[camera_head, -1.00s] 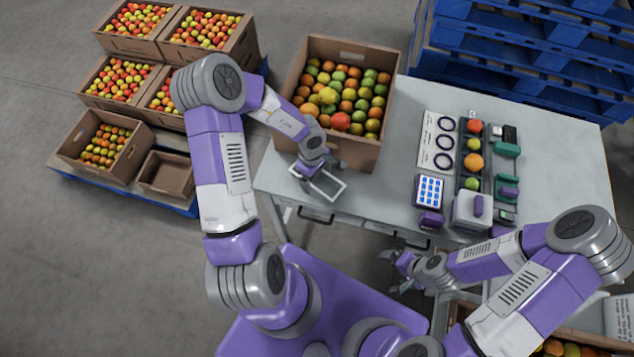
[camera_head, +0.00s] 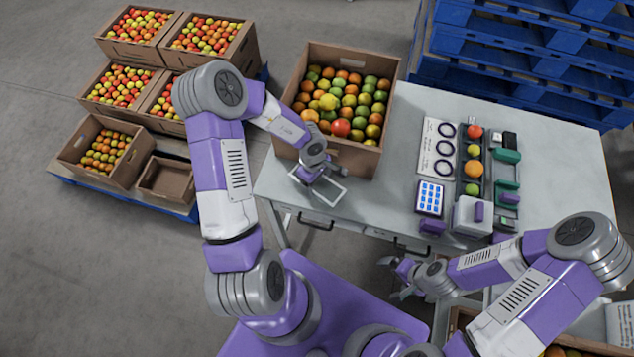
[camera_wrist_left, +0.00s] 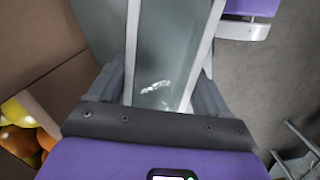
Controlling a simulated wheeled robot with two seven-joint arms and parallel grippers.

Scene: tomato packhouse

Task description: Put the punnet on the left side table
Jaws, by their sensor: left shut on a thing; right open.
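The punnet (camera_head: 336,198) is a clear tray with a white rim. My left gripper (camera_head: 311,174) is shut on it at the front left edge of the grey table (camera_head: 385,205). In the left wrist view the punnet (camera_wrist_left: 163,55) lies between the two fingers and part of it is cut off by the frame. I cannot tell whether it touches the table top. My right gripper (camera_head: 402,276) is open and empty, low in front of the table. No separate left side table can be made out.
A cardboard box of tomatoes (camera_head: 388,75) stands on the table close behind my left gripper. A scale (camera_head: 473,217), a keypad (camera_head: 430,197) and a sorting strip (camera_head: 460,180) fill the right half. Fruit boxes (camera_head: 100,180) stand on a pallet at the left.

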